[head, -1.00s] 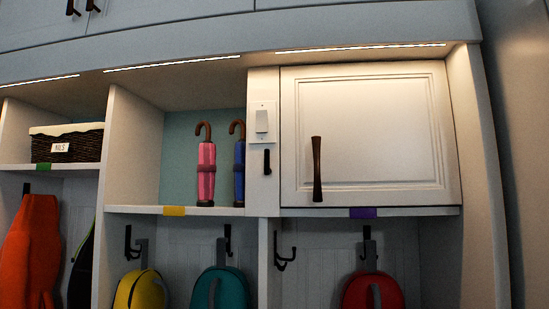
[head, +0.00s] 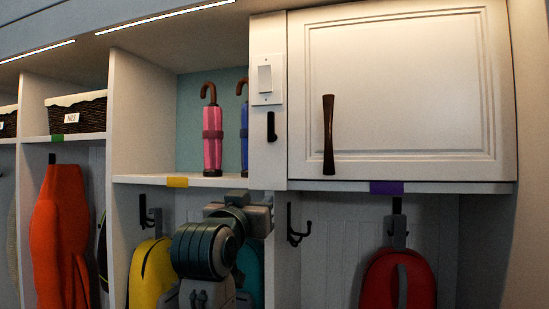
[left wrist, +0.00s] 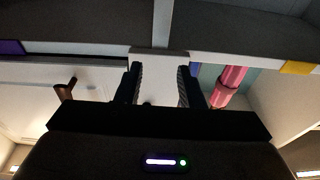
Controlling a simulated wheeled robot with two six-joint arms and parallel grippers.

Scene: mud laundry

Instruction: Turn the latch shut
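The black latch (head: 271,126) sits upright on the white post left of the cabinet door, below a light switch. The white cabinet door (head: 400,95) is closed and has a dark brown upright handle (head: 328,135). My left arm rises in the head view below the shelf edge, with its wrist under and left of the latch; its fingertips do not show clearly there. In the left wrist view my left gripper (left wrist: 160,85) is open, its two black fingers apart, with the post between and beyond them. A small dark spot between the fingers may be the latch. My right gripper is not in view.
A light switch (head: 265,79) is above the latch. A pink umbrella (head: 212,135) and a blue one stand in the cubby to the left. Below hang coat hooks (head: 298,225), a yellow bag (head: 150,270) and a red bag (head: 398,280). The shelf edge runs just above my wrist.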

